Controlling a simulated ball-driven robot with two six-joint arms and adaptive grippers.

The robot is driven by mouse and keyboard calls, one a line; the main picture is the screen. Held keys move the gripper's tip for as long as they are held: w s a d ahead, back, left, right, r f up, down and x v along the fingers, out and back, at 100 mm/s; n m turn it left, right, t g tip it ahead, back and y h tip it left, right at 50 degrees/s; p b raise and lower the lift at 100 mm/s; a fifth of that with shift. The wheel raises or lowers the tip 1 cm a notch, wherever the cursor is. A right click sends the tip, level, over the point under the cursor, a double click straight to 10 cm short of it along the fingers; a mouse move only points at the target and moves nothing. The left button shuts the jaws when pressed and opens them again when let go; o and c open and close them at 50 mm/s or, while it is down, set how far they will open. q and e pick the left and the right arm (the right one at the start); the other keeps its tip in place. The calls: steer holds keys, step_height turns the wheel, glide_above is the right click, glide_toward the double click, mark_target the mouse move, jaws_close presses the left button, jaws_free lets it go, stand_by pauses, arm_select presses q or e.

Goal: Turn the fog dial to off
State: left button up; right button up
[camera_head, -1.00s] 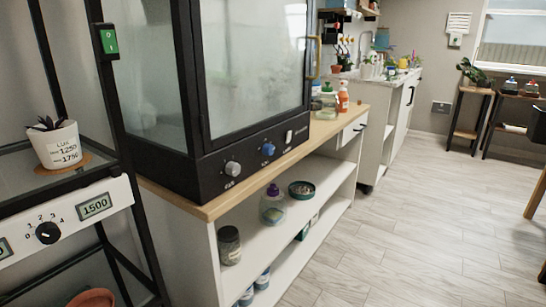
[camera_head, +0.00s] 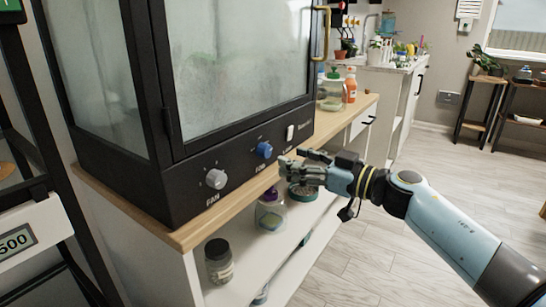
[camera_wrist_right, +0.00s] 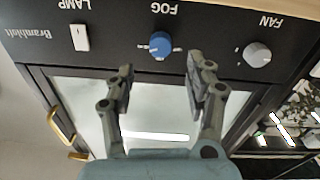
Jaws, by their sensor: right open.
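The blue fog dial (camera_head: 264,150) is on the black front panel of the fogged glass cabinet, between the grey fan dial (camera_head: 216,179) and the white lamp switch (camera_head: 290,133). In the right wrist view the blue dial (camera_wrist_right: 160,44) sits under the word FOG, upside down, just beyond and between the fingertips. My right gripper (camera_head: 287,164) is open and empty, in front of the panel, a little right of and below the dial. Its two fingers (camera_wrist_right: 164,75) are apart in the wrist view and do not touch the dial. My left gripper is not in view.
The glass cabinet (camera_head: 215,70) stands on a wooden-topped shelf unit (camera_head: 190,234). A jar (camera_head: 219,262) and a purple-capped bottle (camera_head: 270,212) are on the shelf below. Bottles stand on the top at right. The floor at right is clear.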

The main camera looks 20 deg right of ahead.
mark_target(269, 152)
steer(key=b+x, duration=0.1)
steer(key=x, duration=0.5)
steer(key=shift+f, duration=0.1)
steer(key=shift+w+a, duration=0.2)
steer(key=shift+w, duration=0.05)
steer(key=shift+c, duration=0.4)
jaws_close()
